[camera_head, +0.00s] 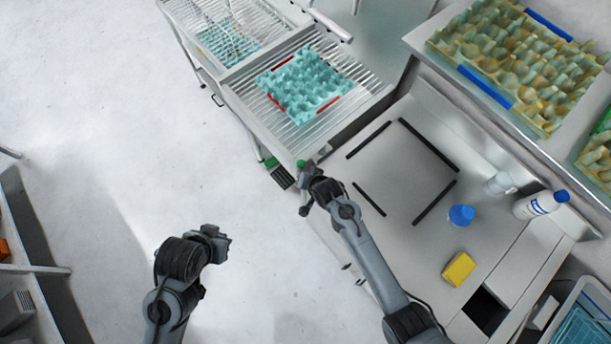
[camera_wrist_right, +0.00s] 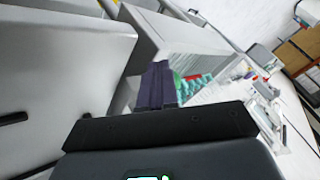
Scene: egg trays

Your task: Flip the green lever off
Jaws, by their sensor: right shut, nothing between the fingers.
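The green lever (camera_head: 301,163) shows as a small green knob at the near corner of the roller conveyor, beside the worktable. My right gripper (camera_head: 305,178) is just below the knob in the head view, very close to it; I cannot tell whether they touch. In the right wrist view its fingers (camera_wrist_right: 157,86) are together with nothing between them.
A teal egg tray (camera_head: 290,108) lies on the conveyor (camera_head: 240,95). A dark box with a green top (camera_head: 278,174) is at its side. A blue-capped bottle (camera_head: 535,205), a blue cup (camera_head: 461,215) and a yellow block (camera_head: 458,269) stand on the worktable.

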